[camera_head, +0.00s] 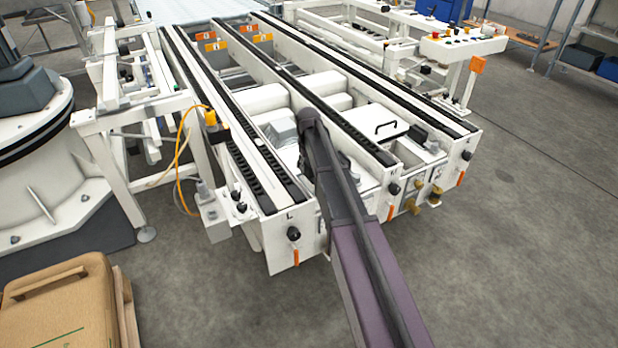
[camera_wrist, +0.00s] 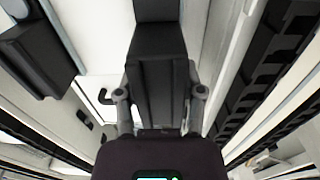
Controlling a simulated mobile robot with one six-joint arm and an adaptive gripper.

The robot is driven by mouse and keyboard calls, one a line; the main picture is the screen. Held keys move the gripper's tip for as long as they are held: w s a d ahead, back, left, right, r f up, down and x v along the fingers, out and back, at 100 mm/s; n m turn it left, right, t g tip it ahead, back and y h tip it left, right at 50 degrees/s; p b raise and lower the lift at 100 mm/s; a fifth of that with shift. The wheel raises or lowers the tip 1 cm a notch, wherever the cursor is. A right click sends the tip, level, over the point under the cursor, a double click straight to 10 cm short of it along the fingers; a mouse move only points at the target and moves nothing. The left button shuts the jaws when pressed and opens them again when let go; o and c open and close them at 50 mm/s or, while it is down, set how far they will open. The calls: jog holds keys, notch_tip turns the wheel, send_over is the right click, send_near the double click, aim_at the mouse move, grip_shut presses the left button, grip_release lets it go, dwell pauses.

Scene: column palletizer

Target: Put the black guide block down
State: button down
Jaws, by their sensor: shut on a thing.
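The black guide block (camera_wrist: 157,42) is in my gripper (camera_wrist: 159,93) in the wrist view. The gripper's two grey fingers are shut on its sides. The block reaches up past the top edge of that view, so its far end is hidden. White machine surfaces show beyond it; I cannot tell whether it touches them. In the head view, my arm extends over the white roller conveyor (camera_head: 268,165), and it hides the gripper and the held block.
Another dark block (camera_wrist: 36,58) stands at the upper left of the wrist view. Black conveyor rails run along both sides. In the head view, a white cover with a black handle (camera_head: 386,128) lies right of my arm.

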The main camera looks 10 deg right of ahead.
aim_at(308, 173)
dwell(0.3)
jog(key=shift+f+b, duration=1.85)
jog(key=shift+f, duration=0.05)
jog(key=shift+f, duration=0.1)
jog(key=shift+c, duration=1)
grip_release()
notch_tip(308, 173, up, 12)
jog(key=p, duration=1.2)
